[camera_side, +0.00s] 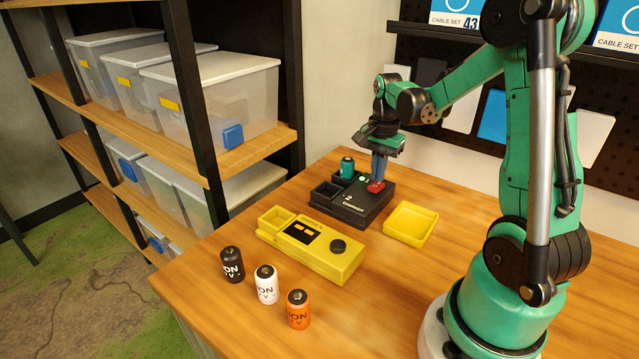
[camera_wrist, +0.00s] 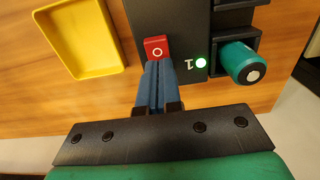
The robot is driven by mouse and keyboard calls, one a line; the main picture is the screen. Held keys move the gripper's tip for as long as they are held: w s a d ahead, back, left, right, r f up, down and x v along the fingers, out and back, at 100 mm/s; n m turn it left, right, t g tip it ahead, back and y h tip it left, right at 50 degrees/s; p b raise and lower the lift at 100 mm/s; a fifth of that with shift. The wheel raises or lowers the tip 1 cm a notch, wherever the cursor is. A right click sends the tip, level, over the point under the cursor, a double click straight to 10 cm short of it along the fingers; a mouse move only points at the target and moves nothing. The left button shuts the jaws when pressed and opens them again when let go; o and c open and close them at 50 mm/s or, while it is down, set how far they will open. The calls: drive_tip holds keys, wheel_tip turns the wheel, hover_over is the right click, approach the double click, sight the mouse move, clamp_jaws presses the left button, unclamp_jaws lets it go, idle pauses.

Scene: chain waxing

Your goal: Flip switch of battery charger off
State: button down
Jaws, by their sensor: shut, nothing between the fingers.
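The black battery charger (camera_side: 352,211) sits on the wooden table, below my gripper. Its red rocker switch (camera_side: 376,187) is at the right side of the charger; in the wrist view the red switch (camera_wrist: 157,48) shows an "O" mark. A green light (camera_wrist: 201,62) is lit beside a "1" label. A teal battery (camera_wrist: 243,62) stands in a charger slot; it also shows in the side view (camera_side: 347,167). My gripper (camera_wrist: 157,68) is shut and empty, its blue fingertips at the switch's edge. Whether they touch it is hard to tell.
A yellow tray (camera_side: 411,223) is right of the charger. A yellow device (camera_side: 322,258) with a black knob lies in front. Black (camera_side: 231,264), white (camera_side: 266,284) and orange (camera_side: 298,308) batteries stand near the front edge. Shelves with clear bins (camera_side: 222,100) are at left.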

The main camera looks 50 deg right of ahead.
wheel_tip(320, 180, up, 13)
drive_tip(key=d, duration=0.2)
drive_tip(key=shift+d, duration=0.15)
drive_tip(key=shift+r, duration=0.1)
